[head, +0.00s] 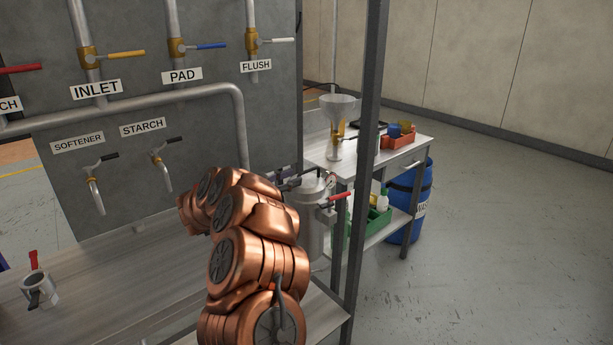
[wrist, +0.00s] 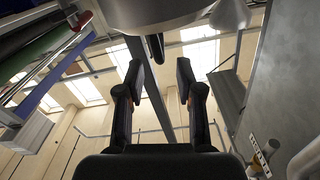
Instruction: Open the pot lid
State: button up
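The pot (head: 314,228) is a metal cylinder on the bench, to the right of my copper arm, which hides part of it. Its lid (head: 312,184) is on top, with dark fittings and a small gauge near it. A red handle (head: 340,196) sticks out at the pot's right side. In the wrist view my gripper (wrist: 158,66) is open and its two black fingers are apart. A rounded metal body (wrist: 160,14), apparently the pot, is just beyond the fingertips, with a dark handle-like bar (wrist: 156,47) showing in the gap. I see nothing held. In the head view my arm mostly hides my gripper.
A dark upright post (head: 364,150) stands just right of the pot.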

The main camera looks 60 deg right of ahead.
aim_at(302, 173)
jog(key=p+x, duration=0.1)
jog(key=x, duration=0.5)
jog(key=shift+s+d, duration=0.1)
jog(key=shift+d, duration=0.25)
grip_shut()
dwell(0.4)
